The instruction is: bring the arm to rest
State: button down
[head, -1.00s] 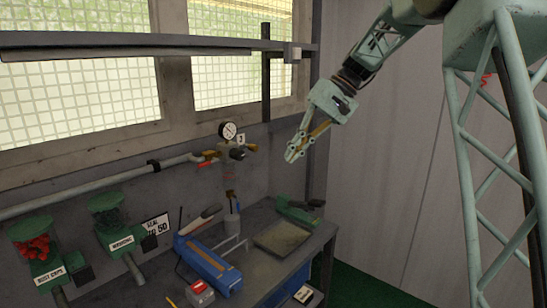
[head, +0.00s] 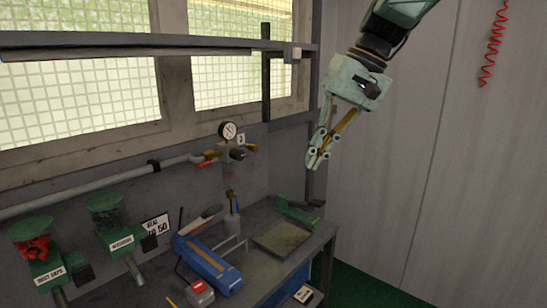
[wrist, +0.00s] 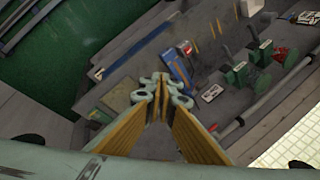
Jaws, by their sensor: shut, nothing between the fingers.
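My gripper (head: 314,160) hangs in the air at the upper right in the head view, its fingers pointing down, above the right end of the bench. Its pale green fingers with tan pads are shut with nothing between them. In the wrist view the closed fingertips (wrist: 162,82) meet at the middle, with the bench far below. The gripper touches nothing that I can see.
The bench carries a blue sealer (head: 208,264), a shallow tray (head: 281,238) and a green tool (head: 296,211). A pressure gauge (head: 228,131) and pipe run along the wall. A dark post (head: 266,75) and overhead rail stand left of my gripper. A red coiled hose (head: 492,45) hangs at right.

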jog(key=s+d+f+t+h, duration=0.1)
jog(key=s+d+f, duration=0.1)
jog(key=s, duration=1.1)
jog(key=s+d+f+t+h, duration=0.1)
jog(key=s+d, duration=0.4)
jog(key=s, duration=0.8)
jog(key=s+d+f+m+t+h, duration=0.1)
jog(key=s+d+f, duration=0.3)
jog(key=s, duration=0.8)
jog(key=shift+s+f+h, duration=0.4)
jog(key=shift+f+h, duration=0.15)
jog(key=shift+h, duration=0.35)
jog(key=c, duration=3.4)
grip_release()
jog(key=shift+c, duration=0.2)
